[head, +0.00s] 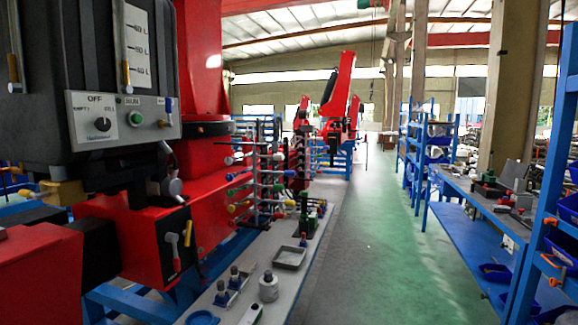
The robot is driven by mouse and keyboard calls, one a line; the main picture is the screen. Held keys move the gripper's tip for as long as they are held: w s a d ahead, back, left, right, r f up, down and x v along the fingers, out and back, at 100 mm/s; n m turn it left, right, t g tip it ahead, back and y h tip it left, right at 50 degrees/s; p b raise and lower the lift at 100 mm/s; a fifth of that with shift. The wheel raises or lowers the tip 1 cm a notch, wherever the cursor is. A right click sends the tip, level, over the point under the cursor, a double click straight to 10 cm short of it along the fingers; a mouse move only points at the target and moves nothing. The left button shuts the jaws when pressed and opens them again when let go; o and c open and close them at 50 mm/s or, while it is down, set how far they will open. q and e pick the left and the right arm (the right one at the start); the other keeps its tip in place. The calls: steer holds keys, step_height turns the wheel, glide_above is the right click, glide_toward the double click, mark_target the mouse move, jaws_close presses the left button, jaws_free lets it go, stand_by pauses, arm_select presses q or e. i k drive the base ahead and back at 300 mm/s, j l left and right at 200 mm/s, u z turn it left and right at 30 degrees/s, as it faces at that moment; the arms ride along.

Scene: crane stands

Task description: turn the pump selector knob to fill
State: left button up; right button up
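The pump selector knob (101,124) is a small black round knob on a light grey panel (85,135). The panel is fixed to the front of a dark tank (90,45) at the upper left. "OFF" is printed above the knob, with smaller lettering to its left and right that is hard to read. The knob's exact pointing direction is too small to tell. Neither of my grippers shows in the head view.
Red crane parts (150,240) stand below the tank. A grey bench (270,270) carries bottles and a tray (290,257). Blue shelving (470,210) lines the right. The green floor (390,260) between is clear.

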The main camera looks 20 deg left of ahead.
mark_target(102, 124)
steer(key=u, duration=1.45)
